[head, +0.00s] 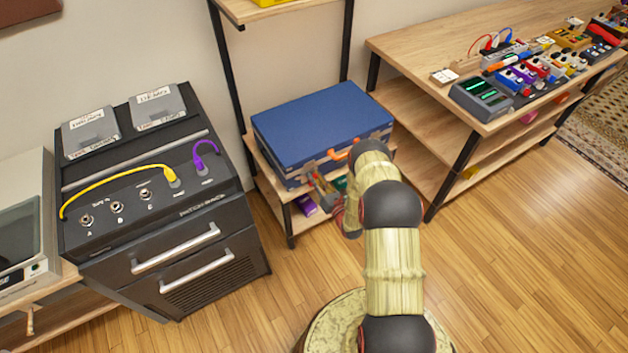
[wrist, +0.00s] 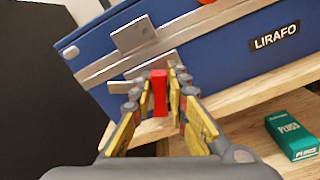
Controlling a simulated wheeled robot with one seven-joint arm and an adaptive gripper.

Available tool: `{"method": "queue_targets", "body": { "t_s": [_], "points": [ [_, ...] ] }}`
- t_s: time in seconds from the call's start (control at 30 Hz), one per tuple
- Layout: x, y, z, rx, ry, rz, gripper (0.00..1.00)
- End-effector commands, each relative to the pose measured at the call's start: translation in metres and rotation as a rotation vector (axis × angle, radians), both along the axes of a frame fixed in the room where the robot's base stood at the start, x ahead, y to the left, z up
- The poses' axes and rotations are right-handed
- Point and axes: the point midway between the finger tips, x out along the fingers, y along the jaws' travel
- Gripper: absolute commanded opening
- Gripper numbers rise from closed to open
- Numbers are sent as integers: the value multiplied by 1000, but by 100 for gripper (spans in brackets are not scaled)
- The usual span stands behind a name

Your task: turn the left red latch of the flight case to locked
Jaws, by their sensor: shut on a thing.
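The blue flight case (head: 320,118) lies on the upper board of a shelf unit. In the wrist view the case (wrist: 210,50) shows its front, with a metal band, metal plates and a "LIRAFO" label. The left red latch (wrist: 158,97) stands roughly upright in that view, between the fingers of my gripper (wrist: 158,84). The fingers are closed on the latch from both sides. In the head view my gripper (head: 326,190) is at the case's front left; the latch cannot be made out there.
A green box (wrist: 292,136) lies on the shelf below the case. A purple box (head: 306,205) shows under the case. A black rack cabinet (head: 190,235) with cables stands left. A wooden table (head: 425,55) with pedals stands right. The front floor is clear.

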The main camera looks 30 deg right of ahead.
Motion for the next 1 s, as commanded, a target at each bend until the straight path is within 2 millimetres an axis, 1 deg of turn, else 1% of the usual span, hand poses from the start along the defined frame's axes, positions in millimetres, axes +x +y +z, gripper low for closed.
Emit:
{"method": "queue_targets", "body": {
  "t_s": [0.7,1.0],
  "points": [
    [0,-6,-8,681,25,1,0],
    [0,-7,-11,939,34,1,0]
  ]
}}
